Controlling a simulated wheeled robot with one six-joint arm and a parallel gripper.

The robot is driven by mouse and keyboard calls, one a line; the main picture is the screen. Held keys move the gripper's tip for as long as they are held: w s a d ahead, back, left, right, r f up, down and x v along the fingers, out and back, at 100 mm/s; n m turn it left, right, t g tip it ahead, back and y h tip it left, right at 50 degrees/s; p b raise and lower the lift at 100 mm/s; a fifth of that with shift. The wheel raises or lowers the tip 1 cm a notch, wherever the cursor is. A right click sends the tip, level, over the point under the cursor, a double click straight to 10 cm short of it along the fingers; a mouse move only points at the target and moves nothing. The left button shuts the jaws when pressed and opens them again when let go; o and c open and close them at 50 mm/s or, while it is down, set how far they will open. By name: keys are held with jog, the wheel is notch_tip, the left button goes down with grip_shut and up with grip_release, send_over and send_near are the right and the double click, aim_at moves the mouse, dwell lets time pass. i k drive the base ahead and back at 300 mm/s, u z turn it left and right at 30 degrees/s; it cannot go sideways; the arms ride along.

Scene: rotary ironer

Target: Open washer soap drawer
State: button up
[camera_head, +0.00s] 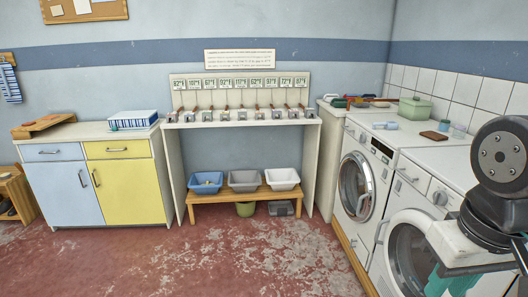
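Two white front-loading washers stand side by side at the right, a far one (368,166) and a near one (392,236). The near washer's soap drawer (409,176) is at the upper left of its front, left of a round knob (440,197), and looks shut. The far washer has a similar panel (352,131) at its upper left, also flush. My arm crosses the near washer at the right edge.
Washer tops hold a green pot (415,108), a brown block (434,135) and small jars. A bench (247,195) with several tubs sits under a white shelf (240,123). A blue-and-yellow cabinet (98,178) stands left. The red floor (230,260) is clear in front.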

aim_at(351, 127)
jog(key=u, duration=0.3)
jog(key=i, duration=1.95)
jog(key=z, duration=0.35)
jog(key=i, duration=1.45)
jog(key=z, duration=0.45)
